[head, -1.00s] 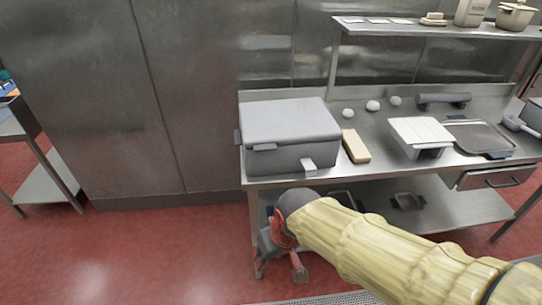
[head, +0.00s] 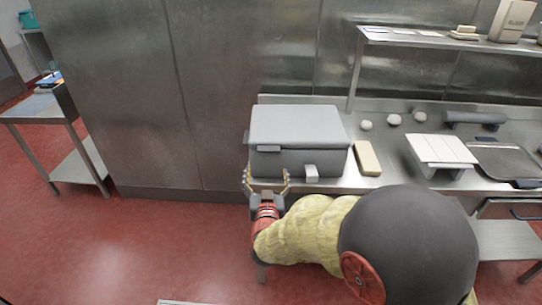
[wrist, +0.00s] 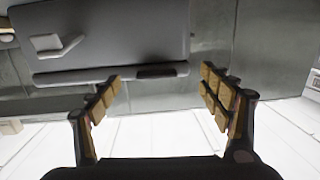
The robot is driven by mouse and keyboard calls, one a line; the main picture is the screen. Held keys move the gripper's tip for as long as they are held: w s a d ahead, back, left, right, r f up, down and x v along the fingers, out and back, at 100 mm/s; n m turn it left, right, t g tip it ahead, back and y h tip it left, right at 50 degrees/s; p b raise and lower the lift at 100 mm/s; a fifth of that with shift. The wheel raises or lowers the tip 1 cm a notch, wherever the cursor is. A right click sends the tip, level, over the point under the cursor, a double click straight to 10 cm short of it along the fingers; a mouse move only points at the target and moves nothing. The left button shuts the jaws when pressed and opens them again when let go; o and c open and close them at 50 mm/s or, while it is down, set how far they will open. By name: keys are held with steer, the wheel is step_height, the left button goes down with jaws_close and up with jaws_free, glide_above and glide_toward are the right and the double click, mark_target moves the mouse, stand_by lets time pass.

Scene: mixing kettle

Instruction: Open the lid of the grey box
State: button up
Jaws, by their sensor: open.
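The grey box (head: 325,162) stands on the left end of the steel table, its lid (head: 297,122) closed. A small tab (head: 268,149) sticks out at the lid's front left, and a pale block-like piece (head: 311,171) sits low on the front. My gripper (head: 266,174) is open and empty just in front of the box's left front, below the tab, fingers pointing toward it. In the wrist view, which looks upside down, the box front (wrist: 130,35), lid edge (wrist: 80,77) and dark tab (wrist: 162,71) show beyond my spread fingers (wrist: 160,78). I see no contact.
A beige block (head: 367,158) lies right of the box, with several white balls (head: 394,119) behind. A white stand (head: 440,149) and a tray (head: 505,160) are farther right. A shelf (head: 440,38) runs above. Red floor (head: 150,240) is clear at left.

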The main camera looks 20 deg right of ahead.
mark_target(268, 152)
steer(key=shift+t, duration=0.4)
steer(key=w+d, duration=0.1)
steer(key=w, duration=0.1)
steer(key=w+r+b, duration=0.1)
steer(key=w, duration=0.2)
steer(key=w+d+b, duration=0.1)
steer(key=w, duration=0.1)
steer(key=shift+w+d+r, duration=0.25)
steer(key=shift+d+r, duration=0.1)
steer(key=shift+r, duration=0.05)
steer(key=shift+c, duration=0.5)
steer(key=c, duration=1.5)
steer(key=shift+c, duration=0.4)
steer(key=shift+r, duration=0.15)
